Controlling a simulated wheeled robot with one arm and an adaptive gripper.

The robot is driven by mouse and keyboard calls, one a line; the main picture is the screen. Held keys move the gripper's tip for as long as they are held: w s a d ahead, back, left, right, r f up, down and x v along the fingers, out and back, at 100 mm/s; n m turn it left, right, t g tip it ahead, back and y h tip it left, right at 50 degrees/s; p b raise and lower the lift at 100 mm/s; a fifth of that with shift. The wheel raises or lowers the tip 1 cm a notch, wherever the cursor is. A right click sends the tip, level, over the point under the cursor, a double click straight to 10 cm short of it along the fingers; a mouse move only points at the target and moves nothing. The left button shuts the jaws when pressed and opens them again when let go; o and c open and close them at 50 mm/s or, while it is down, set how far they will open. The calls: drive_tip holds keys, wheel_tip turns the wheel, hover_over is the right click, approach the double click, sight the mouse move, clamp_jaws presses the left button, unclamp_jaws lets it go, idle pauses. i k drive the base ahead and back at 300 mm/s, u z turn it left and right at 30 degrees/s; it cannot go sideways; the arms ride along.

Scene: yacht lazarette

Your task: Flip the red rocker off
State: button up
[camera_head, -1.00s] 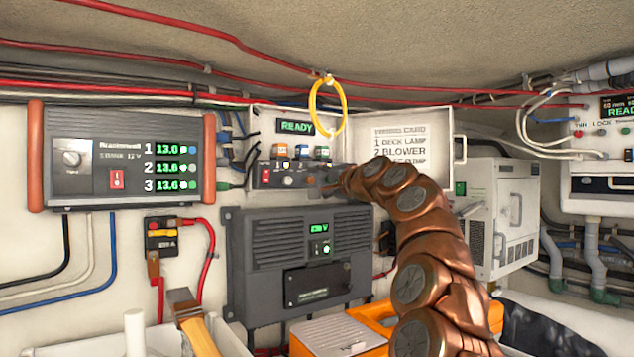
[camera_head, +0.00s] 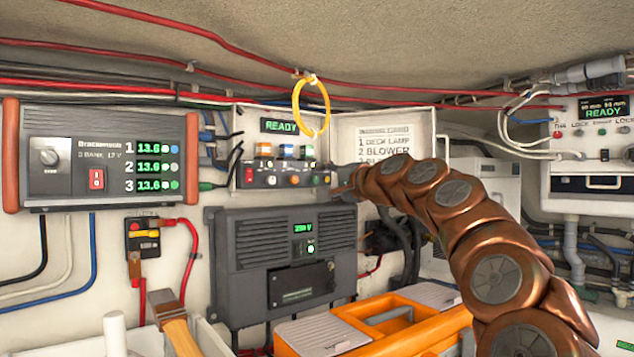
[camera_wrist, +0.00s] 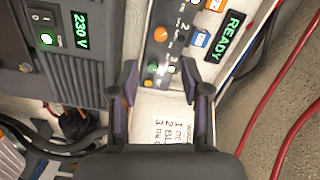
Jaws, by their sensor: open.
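A red rocker (camera_head: 97,179) is on the grey battery unit with orange ends (camera_head: 60,200) at the left of the head view. A smaller red switch (camera_head: 249,176) shows at the left end of the lower strip of the open panel box (camera_head: 237,150). My gripper (camera_head: 335,178) is at the right end of that strip, far right of the battery unit. In the wrist view, my gripper's open fingers (camera_wrist: 160,85) are empty and frame the strip's end. An orange knob (camera_wrist: 160,34) and several small lights lie beyond them. No red rocker is clear there.
A yellow ring (camera_head: 311,106) hangs before the box, near the READY display (camera_head: 281,127). The box's lid (camera_head: 345,145) carries a printed card. A dark inverter (camera_head: 282,265) with a 230 V display is below. A hammer (camera_head: 180,335) and orange case (camera_head: 375,325) stand lower.

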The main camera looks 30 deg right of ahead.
sight(248, 172)
drive_tip(key=k, duration=1)
